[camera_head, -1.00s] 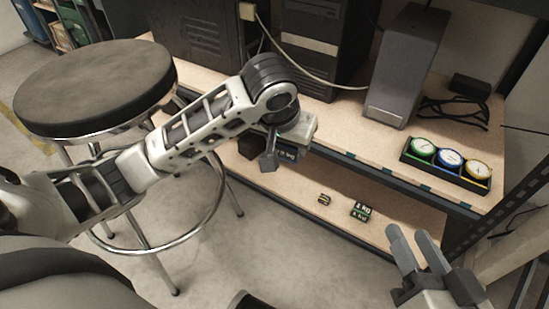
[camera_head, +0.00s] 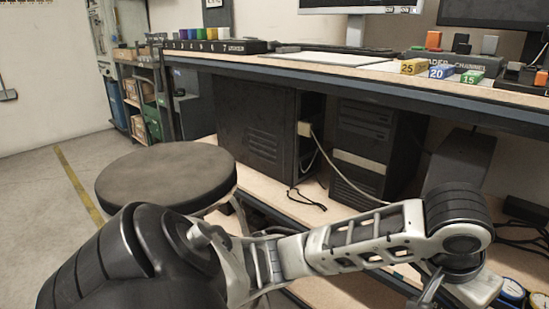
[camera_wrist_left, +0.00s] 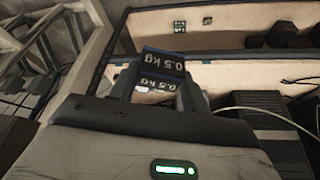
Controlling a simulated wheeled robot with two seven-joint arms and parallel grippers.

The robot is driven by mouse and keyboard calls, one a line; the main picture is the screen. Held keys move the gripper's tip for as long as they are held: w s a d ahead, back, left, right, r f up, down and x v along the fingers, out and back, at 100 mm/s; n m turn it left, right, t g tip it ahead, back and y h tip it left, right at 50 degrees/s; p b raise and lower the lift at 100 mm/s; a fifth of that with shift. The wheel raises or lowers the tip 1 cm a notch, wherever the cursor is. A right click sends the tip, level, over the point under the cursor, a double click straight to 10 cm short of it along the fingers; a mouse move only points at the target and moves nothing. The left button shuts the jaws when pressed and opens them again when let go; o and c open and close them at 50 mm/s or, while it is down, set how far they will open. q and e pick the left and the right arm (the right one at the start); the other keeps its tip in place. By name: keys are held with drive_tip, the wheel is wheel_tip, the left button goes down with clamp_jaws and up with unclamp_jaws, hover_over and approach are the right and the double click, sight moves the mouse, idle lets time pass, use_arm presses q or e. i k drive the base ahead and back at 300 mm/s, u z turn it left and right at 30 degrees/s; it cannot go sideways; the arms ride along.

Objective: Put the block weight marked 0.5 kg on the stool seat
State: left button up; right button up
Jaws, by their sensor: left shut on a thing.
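The block weight marked 0.5 kg (camera_wrist_left: 162,64), dark with a blue edge and white lettering, is between the fingers of my left gripper (camera_wrist_left: 158,84) in the left wrist view. The gripper is shut on it. In the head view my left arm reaches across to the lower right. Part of my left gripper (camera_head: 430,291) shows there at the bottom edge, and the block cannot be seen. The round dark stool seat (camera_head: 165,174) is at the left, bare on top and well apart from the gripper. My right gripper is out of view.
The workbench top (camera_head: 350,75) runs above, with coloured blocks marked 25 (camera_head: 413,67), 20 and 15. Computer cases (camera_head: 365,150) stand on the shelf below it. Coloured dials (camera_head: 513,290) are at the lower right. Open floor (camera_head: 45,200) lies left of the stool.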

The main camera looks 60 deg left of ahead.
sight(178, 173)
drive_tip(key=k, duration=1.1)
drive_tip(key=u, duration=1.45)
drive_tip(key=i, duration=0.1)
drive_tip(key=z, duration=0.1)
